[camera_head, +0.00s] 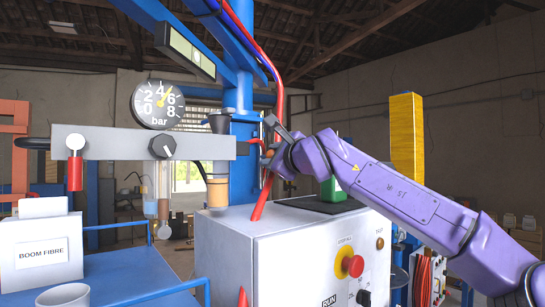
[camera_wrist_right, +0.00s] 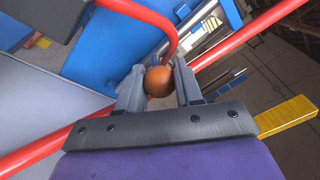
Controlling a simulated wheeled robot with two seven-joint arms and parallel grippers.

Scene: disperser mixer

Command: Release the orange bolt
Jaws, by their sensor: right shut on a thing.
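The orange bolt (camera_wrist_right: 158,81) shows as a round orange-brown head between the two fingers of my right gripper (camera_wrist_right: 160,88) in the right wrist view. The fingers are shut on it from both sides. In the head view my right gripper (camera_head: 268,143) is at the right end of the grey horizontal bar, beside the blue column (camera_head: 243,160). The bolt is small and partly hidden by the gripper there. My left gripper is not in view.
Red hoses (camera_head: 278,100) run close beside my right gripper. A pressure gauge (camera_head: 157,104) tops the grey bar (camera_head: 110,143). Below stands a white control box (camera_head: 290,250) with a red stop button (camera_head: 355,266). A BOOM FIBRE box (camera_head: 41,253) and a cup (camera_head: 64,295) stand left.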

